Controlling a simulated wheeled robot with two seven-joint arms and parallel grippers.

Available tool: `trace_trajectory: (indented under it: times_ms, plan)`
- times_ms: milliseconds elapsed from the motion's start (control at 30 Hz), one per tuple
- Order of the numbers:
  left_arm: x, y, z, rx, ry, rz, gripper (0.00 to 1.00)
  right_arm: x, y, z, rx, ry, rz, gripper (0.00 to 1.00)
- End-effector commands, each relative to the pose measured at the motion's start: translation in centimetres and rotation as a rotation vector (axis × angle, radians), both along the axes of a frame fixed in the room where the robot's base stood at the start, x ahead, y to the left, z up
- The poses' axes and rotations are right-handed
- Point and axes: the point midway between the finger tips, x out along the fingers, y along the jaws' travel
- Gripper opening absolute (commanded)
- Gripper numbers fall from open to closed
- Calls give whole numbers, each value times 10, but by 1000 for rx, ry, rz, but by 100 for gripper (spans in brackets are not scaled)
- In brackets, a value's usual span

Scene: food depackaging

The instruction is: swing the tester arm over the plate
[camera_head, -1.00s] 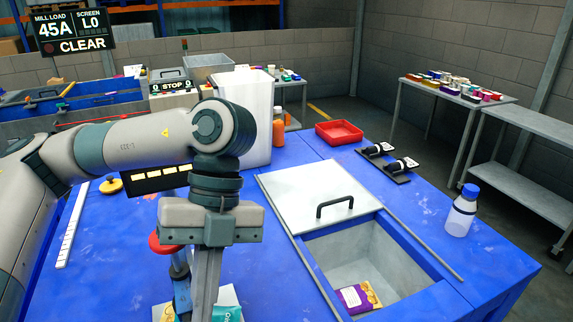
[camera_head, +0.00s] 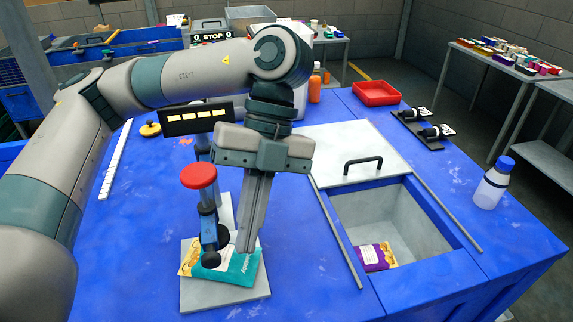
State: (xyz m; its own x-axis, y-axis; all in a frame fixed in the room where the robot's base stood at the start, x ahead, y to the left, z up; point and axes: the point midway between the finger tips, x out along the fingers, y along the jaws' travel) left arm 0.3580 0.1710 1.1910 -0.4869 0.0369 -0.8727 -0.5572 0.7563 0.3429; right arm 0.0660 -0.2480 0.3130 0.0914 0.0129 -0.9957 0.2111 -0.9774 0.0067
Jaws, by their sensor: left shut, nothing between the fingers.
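The tester has a red knob (camera_head: 198,176) on top of a blue-and-black upright plunger (camera_head: 208,232). Its black foot stands over, or on, a teal-and-yellow packet (camera_head: 232,268); contact cannot be told. The packet lies on the grey plate (camera_head: 225,295). A black display (camera_head: 197,119) with several lit yellow bars is behind the knob. My left gripper (camera_head: 249,247) points down, shut and empty, just right of the plunger. Its tips overlap the packet's upper edge in the picture; whether they touch it cannot be told. My forearm and wrist hide part of the background. My right gripper is out of view.
An open bin (camera_head: 375,222) in the blue table holds a purple packet (camera_head: 374,257); a white lid (camera_head: 340,150) with a black handle lies behind it. A bottle (camera_head: 492,183), a red tray (camera_head: 376,93) and black rollers (camera_head: 424,130) stand right. The table's front left is clear.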

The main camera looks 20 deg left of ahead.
Motion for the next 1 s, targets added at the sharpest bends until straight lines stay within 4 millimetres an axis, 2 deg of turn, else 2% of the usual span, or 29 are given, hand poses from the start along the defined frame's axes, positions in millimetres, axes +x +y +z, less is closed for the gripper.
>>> trace_trajectory:
  times_ms: [133,267,333,367,400,500,700,1000]
  plan:
    - [10,-5,16,-2,-4,1,0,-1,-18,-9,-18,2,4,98]
    - [19,-9,33,-1,-4,2,0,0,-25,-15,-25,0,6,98]
    - [24,-11,44,-2,-4,2,0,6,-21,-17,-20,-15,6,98]
    - [26,-12,48,-1,-4,2,0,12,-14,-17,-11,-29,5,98]
    - [29,-14,54,-2,-5,2,0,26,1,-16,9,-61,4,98]
    - [35,-16,67,-2,-3,2,0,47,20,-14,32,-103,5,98]
    - [43,-20,84,-1,-3,2,0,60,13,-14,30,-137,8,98]
    - [44,-20,88,-1,-1,1,0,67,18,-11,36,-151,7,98]
